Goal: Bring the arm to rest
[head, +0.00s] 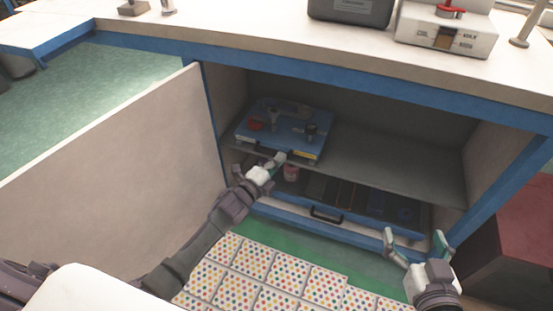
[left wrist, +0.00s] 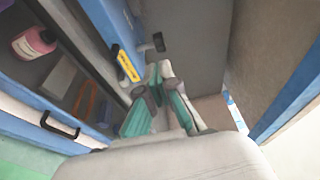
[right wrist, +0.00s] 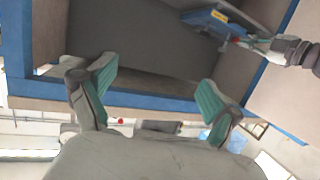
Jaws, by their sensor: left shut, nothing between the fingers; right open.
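My left gripper (head: 271,169) reaches into the open cabinet. It is shut and empty, close to the front edge of a blue case (head: 299,136) on the shelf; I cannot tell whether it touches the case. In the left wrist view its closed fingers (left wrist: 160,75) are beside the case's yellow label. My right gripper (head: 418,243) is open and empty in front of the cabinet's lower right. In the right wrist view its two teal-padded fingers (right wrist: 155,85) stand wide apart.
The cabinet door (head: 100,165) stands open at the left. A blue drawer or tray (head: 330,222) with a black handle lies below the shelf (head: 390,170). A pink bottle (head: 291,173) is under the shelf. The worktop (head: 260,35) overhangs. Dotted mats (head: 255,262) cover the floor.

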